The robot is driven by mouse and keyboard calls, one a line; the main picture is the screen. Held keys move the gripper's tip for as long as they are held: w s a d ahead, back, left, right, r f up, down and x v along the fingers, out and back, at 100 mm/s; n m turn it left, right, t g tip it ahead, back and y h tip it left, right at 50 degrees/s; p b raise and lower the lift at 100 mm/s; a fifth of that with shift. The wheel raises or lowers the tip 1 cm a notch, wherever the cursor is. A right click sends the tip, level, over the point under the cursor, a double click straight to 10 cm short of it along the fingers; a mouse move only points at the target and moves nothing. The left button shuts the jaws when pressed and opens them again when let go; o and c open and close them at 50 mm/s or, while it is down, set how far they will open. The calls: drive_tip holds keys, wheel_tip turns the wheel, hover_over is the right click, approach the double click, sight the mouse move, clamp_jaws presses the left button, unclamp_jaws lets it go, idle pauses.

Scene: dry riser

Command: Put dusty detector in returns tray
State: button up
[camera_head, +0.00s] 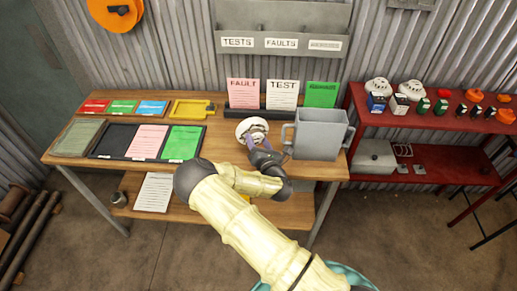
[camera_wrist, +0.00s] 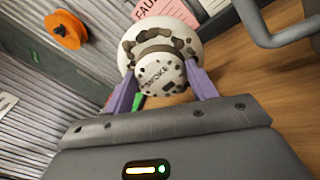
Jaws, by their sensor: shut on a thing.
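The dusty detector (camera_head: 252,128) is a round white smoke detector with dark brown smudges. It is between the purple fingers of my gripper (camera_head: 251,143), above the wooden bench. In the wrist view the detector (camera_wrist: 158,62) faces me, with "SMOKE" lettering on its front, and the gripper (camera_wrist: 161,88) is shut on its narrower front part. Whether the detector touches the bench is hard to tell. I cannot tell for sure which container is the returns tray; a grey two-handled bin (camera_head: 318,137) stands just right of the gripper, and a black divided tray (camera_head: 113,140) lies at the left.
FAULT (camera_head: 243,92) and TEST (camera_head: 283,94) cards stand behind the detector. A yellow tray (camera_head: 192,109) and coloured cards lie on the bench's left half. A red shelf (camera_head: 430,122) at right holds two clean white detectors and small boxes. Bare bench (camera_head: 217,142) shows left of the gripper.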

drive_tip(key=shift+f+p, duration=0.35)
drive_tip(key=shift+f, duration=1.45)
drive_tip(key=shift+d, duration=0.1)
drive_tip(key=shift+f, duration=0.2)
drive_tip(key=o, duration=1)
drive_tip(key=shift+o, duration=0.2)
drive_tip(key=shift+s+r, duration=0.1)
drive_tip(key=shift+r, duration=0.15)
drive_tip(key=b+v, duration=0.3)
drive_tip(key=v, duration=0.9)
drive_tip(key=shift+b, duration=0.3)
